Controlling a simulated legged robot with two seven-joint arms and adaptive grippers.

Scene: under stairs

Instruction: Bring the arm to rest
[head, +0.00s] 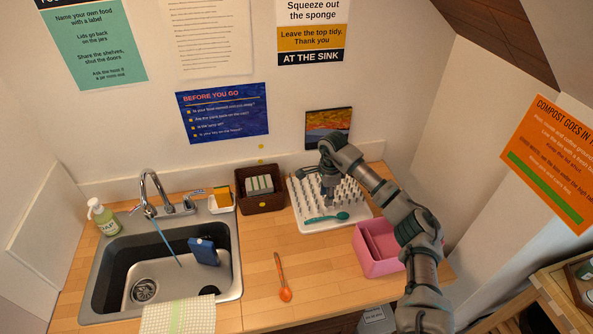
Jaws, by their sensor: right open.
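My right arm reaches in from the lower right over the wooden counter (258,290). My right gripper (330,201) points down over the white pegged drying rack (305,222) and is open. Its fingertips are small and partly lost among the pegs, so I cannot tell whether they touch the rack. A teal spoon (327,217) lies across the front of the rack, just below the gripper in the picture. My left gripper is not in view.
A pink bin (371,266) stands beside my right forearm. A brown basket (271,203) sits left of the rack. An orange spoon (282,277) lies on the counter. The sink (158,273) with its faucet (151,187) is at left. A small picture (319,124) is behind the gripper.

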